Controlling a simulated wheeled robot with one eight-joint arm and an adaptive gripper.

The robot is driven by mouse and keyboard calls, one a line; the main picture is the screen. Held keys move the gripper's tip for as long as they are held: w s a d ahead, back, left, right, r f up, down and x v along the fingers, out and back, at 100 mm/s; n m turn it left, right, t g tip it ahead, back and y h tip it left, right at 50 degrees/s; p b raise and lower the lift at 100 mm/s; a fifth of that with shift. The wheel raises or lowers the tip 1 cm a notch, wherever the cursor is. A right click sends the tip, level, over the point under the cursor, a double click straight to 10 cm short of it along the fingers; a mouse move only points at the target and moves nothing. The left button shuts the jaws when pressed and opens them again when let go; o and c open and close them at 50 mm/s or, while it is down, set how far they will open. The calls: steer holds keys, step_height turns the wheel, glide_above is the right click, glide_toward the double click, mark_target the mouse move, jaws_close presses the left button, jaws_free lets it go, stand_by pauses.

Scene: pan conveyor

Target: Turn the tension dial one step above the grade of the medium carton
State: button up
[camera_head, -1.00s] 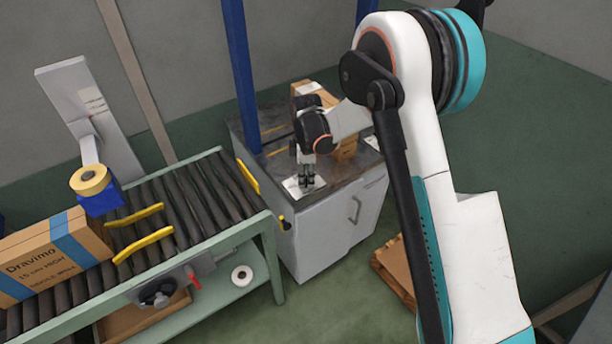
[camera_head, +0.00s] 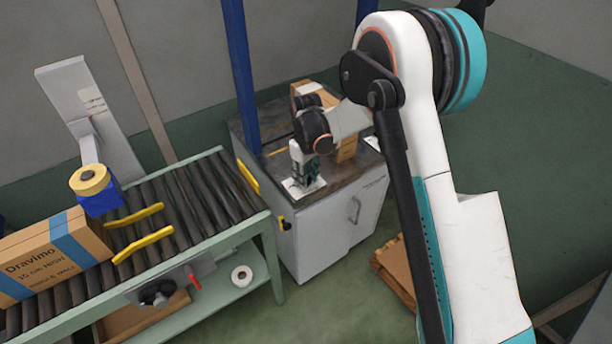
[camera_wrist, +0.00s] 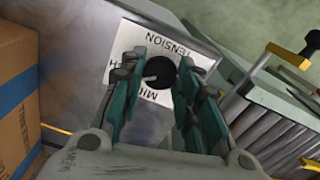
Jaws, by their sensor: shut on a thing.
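A carton with blue tape (camera_head: 50,255) lies on the conveyor, marked "Dravimo" and "15 cm HIGH". I cannot tell whether it is the medium carton.
Another carton (camera_head: 347,149) stands on the cabinet (camera_head: 325,235) behind my wrist; a carton also stands close at left in the wrist view (camera_wrist: 14,85).

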steer(key=shift+m, duration=0.5)
steer(key=o, duration=1.1)
step_height(320, 180, up, 12)
stand_by(0.4)
